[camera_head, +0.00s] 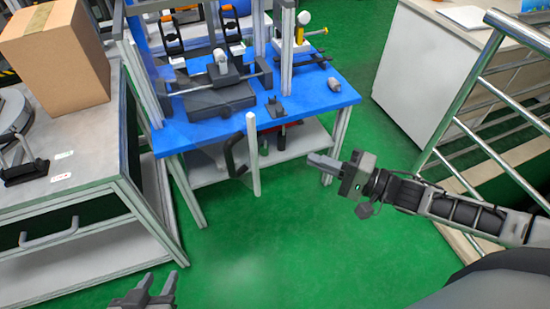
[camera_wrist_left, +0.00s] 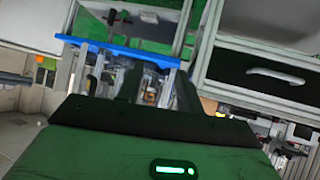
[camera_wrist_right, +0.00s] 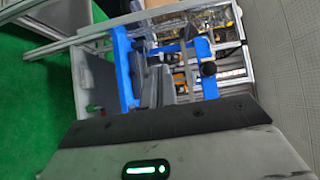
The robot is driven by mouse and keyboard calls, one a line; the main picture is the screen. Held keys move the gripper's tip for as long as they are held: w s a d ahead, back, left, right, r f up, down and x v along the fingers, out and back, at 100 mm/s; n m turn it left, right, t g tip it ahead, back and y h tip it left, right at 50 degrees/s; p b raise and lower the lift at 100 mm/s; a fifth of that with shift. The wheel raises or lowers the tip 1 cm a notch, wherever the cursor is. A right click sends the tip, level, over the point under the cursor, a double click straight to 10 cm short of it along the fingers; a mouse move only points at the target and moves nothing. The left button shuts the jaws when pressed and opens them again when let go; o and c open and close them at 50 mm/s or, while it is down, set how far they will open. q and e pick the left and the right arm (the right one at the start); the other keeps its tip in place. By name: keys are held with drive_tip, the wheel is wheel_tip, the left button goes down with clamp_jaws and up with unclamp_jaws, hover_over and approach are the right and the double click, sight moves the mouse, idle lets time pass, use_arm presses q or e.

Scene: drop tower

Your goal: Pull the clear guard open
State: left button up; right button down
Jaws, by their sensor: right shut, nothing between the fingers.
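The clear guard's pale upright edge bar (camera_head: 253,160) stands at the front of the blue drop tower table in the head view. A black handle (camera_head: 235,157) sits just left of this bar. The see-through panel itself is hard to make out. My right gripper (camera_head: 318,163) is shut and empty, to the right of the bar and handle and clear of both. My left gripper (camera_head: 158,284) is low at the bottom left, its two fingers apart and empty, far from the handle.
The blue table (camera_head: 320,95) carries the drop tower's posts and fixtures. A grey bench (camera_head: 85,175) with a cardboard box (camera_head: 55,60) stands at the left. A metal railing (camera_head: 462,95) and a white cabinet (camera_head: 425,60) are at the right. Green floor (camera_head: 260,260) is free in front.

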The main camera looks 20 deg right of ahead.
use_arm(q)
drive_tip(key=shift+a+p, duration=0.15)
drive_tip(key=shift+p, duration=0.4)
use_arm(e)
drive_tip(key=w+a, duration=0.5)
drive_tip(key=a, duration=0.5)
use_arm(q)
drive_tip(key=shift+r, duration=0.1)
use_arm(e)
drive_tip(key=shift+a, duration=0.2)
